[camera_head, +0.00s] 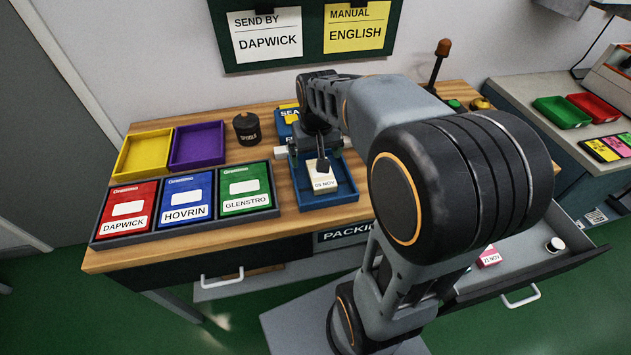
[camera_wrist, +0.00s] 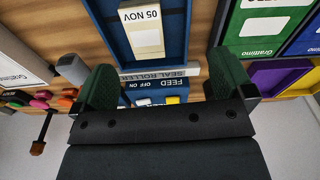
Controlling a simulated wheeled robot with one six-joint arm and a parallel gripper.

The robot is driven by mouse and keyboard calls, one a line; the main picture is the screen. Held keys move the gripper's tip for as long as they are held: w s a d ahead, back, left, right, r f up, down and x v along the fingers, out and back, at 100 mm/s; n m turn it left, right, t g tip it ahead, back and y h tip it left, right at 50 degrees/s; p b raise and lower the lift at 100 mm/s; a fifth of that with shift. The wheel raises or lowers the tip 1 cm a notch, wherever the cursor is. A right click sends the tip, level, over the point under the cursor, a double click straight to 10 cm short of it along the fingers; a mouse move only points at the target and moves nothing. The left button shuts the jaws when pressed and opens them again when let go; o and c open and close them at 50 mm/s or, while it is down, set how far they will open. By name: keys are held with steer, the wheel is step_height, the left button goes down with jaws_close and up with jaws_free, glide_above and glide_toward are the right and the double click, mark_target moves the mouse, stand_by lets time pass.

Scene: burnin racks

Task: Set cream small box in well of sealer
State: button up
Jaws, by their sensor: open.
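The cream small box (camera_head: 325,182), labelled "05 NOV", sits inside the blue-walled well of the sealer (camera_head: 317,204). In the wrist view the box (camera_wrist: 143,30) lies just beyond my fingertips, with blue sealer walls (camera_wrist: 176,35) around it. My gripper (camera_head: 321,158) is above the well and hides part of the box in the head view. In the wrist view my gripper (camera_wrist: 166,80) has its dark green fingers wide apart with nothing held between them. The sealer's roller and feed panel show between the fingers.
Left of the sealer stand a rack (camera_head: 180,228) of red, blue and green boxes, a yellow tray (camera_head: 143,153), a purple tray (camera_head: 197,146) and a black spool (camera_head: 246,128). An open drawer (camera_head: 525,250) holding a pink box (camera_head: 488,257) juts out at the right.

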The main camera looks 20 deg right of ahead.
steer(key=s+a+n+t, duration=0.1)
steer(key=s+a, duration=0.4)
steer(key=s, duration=0.5)
steer(key=shift+s+a+t, duration=0.15)
steer(key=shift+s+t, duration=0.15)
steer(key=shift+t, duration=0.3)
steer(key=shift+n, duration=0.3)
step_height(320, 180, up, 4)
steer(key=p, duration=0.3)
steer(key=shift+p, duration=0.3)
